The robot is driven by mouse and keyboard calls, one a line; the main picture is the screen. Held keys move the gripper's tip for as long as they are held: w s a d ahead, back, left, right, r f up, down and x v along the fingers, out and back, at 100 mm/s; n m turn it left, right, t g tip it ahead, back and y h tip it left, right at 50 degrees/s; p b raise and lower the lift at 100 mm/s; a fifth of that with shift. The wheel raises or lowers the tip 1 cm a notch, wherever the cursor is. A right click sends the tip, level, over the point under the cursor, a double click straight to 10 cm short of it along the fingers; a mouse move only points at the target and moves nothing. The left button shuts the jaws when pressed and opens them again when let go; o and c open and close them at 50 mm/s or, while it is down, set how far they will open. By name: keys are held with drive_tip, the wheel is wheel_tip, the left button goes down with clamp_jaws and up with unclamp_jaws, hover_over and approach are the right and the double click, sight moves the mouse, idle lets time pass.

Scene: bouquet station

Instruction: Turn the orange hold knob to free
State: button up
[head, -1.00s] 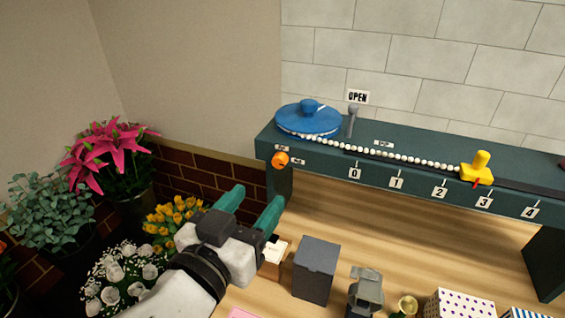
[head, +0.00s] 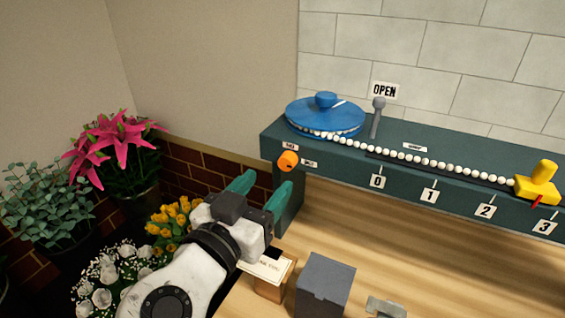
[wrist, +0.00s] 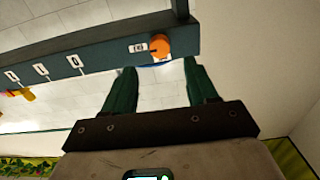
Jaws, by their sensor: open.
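The orange hold knob (head: 288,160) sits on the front face of the dark green shelf, at its left end. Small labels sit above it and to its right, too small to read. My gripper (head: 260,184) has green fingers and is open and empty, just below and left of the knob in the head view, apart from it. In the wrist view the knob (wrist: 160,46) shows beyond and between the open fingers (wrist: 157,80).
A blue round reel (head: 325,118) with a white bead string stands on the shelf (head: 400,178). The string runs right to a yellow slider (head: 538,184). A grey lever (head: 376,118) stands by an OPEN sign. Below are a grey box (head: 324,284) and a wooden box (head: 270,276). Flowers stand left.

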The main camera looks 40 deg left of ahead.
sight(285, 163)
drive_tip(key=p+x, duration=0.1)
drive_tip(key=x, duration=0.5)
drive_tip(key=shift+w+a, duration=0.15)
drive_tip(key=shift+w, duration=0.1)
drive_tip(key=shift+c, duration=0.4)
drive_tip(key=c, duration=1)
drive_tip(key=shift+o, duration=0.2)
